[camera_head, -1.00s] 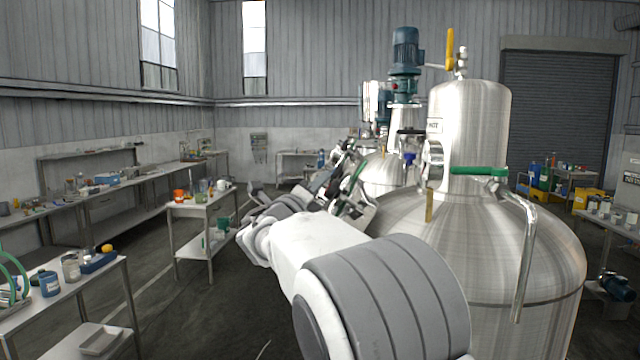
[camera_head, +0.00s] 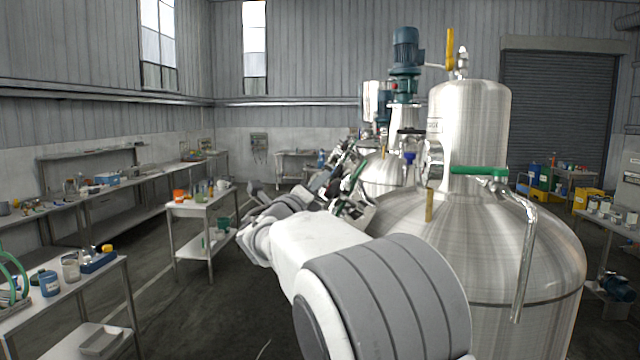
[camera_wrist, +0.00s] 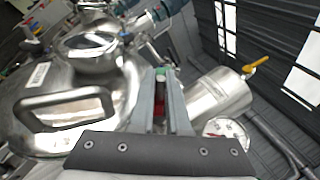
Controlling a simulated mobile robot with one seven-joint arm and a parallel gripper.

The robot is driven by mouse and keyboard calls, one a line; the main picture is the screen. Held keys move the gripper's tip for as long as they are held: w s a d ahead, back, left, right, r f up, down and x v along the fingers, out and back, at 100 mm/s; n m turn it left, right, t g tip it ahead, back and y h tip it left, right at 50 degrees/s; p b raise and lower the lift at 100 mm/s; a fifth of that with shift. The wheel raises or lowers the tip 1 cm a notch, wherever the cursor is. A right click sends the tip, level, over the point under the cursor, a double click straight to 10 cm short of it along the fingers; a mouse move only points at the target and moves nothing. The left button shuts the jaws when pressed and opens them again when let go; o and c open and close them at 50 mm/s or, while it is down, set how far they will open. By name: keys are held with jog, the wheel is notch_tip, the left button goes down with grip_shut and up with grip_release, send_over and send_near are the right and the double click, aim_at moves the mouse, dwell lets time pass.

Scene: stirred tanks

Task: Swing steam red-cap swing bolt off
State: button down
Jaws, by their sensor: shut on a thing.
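In the wrist view my gripper (camera_wrist: 161,80) reaches up the middle with its two grey fingers close together. A narrow red piece (camera_wrist: 160,90), which looks like the red cap of the swing bolt, shows between the fingers, and they are shut on it. A small green part shows just past the fingertips. The steel tank top (camera_wrist: 40,140) with a dark loop handle (camera_wrist: 65,108) lies to the left. The bolt's shank and pivot are hidden. In the head view my own arm covers most of the gripper and the bolt is not clear.
In the head view a large steel tank (camera_head: 480,250) with a green handle (camera_head: 480,170) and a bent pipe (camera_head: 526,260) stands close on the right of my arm. A blue motor (camera_head: 405,50) rises behind. Benches (camera_head: 200,205) line the left, with open floor between.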

jog(key=shift+s+b, duration=0.15)
jog(key=shift+b, duration=0.3)
jog(key=s+y+b, duration=0.1)
jog(key=b, duration=0.2)
jog(key=d+m+t+y+b, duration=0.1)
jog(key=b, duration=0.2)
jog(key=shift+s+d+r, duration=0.1)
jog(key=shift+s+r, duration=0.15)
jog(key=shift+s, duration=0.15)
jog(key=s+d+m+t+y+b, duration=0.2)
jog(key=s+d+y+b, duration=0.3)
jog(key=b, duration=2.1)
jog(key=shift+s+d+m+t, duration=0.4)
jog(key=shift+s+d+t, duration=0.4)
jog(key=shift+d, duration=1.8)
jog(key=shift+w, duration=0.2)
